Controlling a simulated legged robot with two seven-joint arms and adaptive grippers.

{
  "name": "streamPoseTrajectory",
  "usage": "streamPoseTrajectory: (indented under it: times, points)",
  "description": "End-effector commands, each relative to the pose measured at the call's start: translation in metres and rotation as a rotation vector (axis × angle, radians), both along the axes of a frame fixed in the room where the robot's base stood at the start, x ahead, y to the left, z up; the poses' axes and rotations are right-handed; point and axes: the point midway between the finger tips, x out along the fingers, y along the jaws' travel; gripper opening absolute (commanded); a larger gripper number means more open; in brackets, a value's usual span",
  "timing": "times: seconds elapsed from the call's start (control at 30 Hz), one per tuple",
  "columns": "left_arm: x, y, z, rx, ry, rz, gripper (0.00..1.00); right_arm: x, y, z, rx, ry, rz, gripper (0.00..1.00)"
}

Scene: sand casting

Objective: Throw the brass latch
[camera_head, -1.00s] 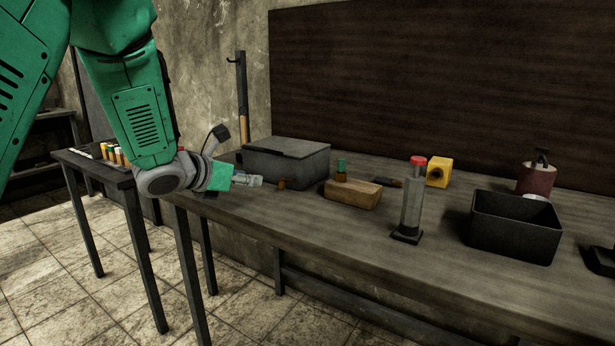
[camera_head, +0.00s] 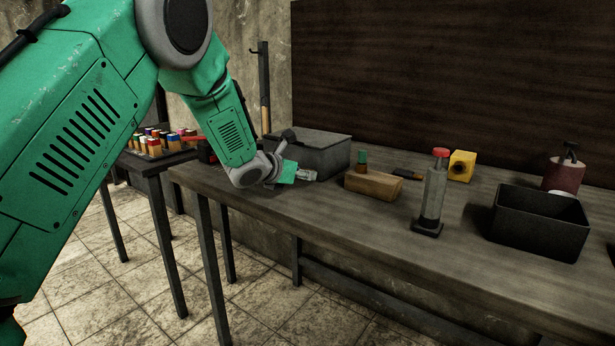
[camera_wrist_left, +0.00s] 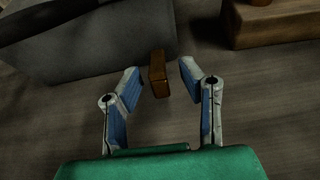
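The brass latch (camera_wrist_left: 158,73) is a small upright brown-gold block at the front side of the grey box (camera_wrist_left: 95,48) in the left wrist view. My left gripper (camera_wrist_left: 159,67) is open. Its two blue-padded fingers stand either side of the latch, with a visible gap on each side. In the head view the left gripper (camera_head: 306,176) is low over the table in front of the grey box (camera_head: 322,157). The latch cannot be made out there, apparently hidden by the gripper. My right gripper is not in view.
A wooden block (camera_head: 373,186) lies right of the gripper. Farther right on the table (camera_head: 330,225) are a grey cylinder with a red top (camera_head: 433,195), a yellow block (camera_head: 461,166) and an open black bin (camera_head: 538,235). A side table with coloured pegs (camera_head: 155,147) stands left.

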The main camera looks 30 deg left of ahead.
Motion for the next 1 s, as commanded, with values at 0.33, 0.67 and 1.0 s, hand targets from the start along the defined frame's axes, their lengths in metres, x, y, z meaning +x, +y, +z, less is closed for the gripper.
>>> streamPoseTrajectory:
  times: [0.33,0.67,1.0]
  points:
    - [0.0,0.002,-0.001,-0.002,0.0,0.001,0.0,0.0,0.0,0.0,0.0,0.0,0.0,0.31]
    - [0.001,0.002,0.003,0.0,0.0,0.002,0.0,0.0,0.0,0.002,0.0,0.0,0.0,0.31]
    - [0.002,0.003,0.009,-0.002,-0.007,0.004,0.0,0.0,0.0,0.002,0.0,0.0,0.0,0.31]
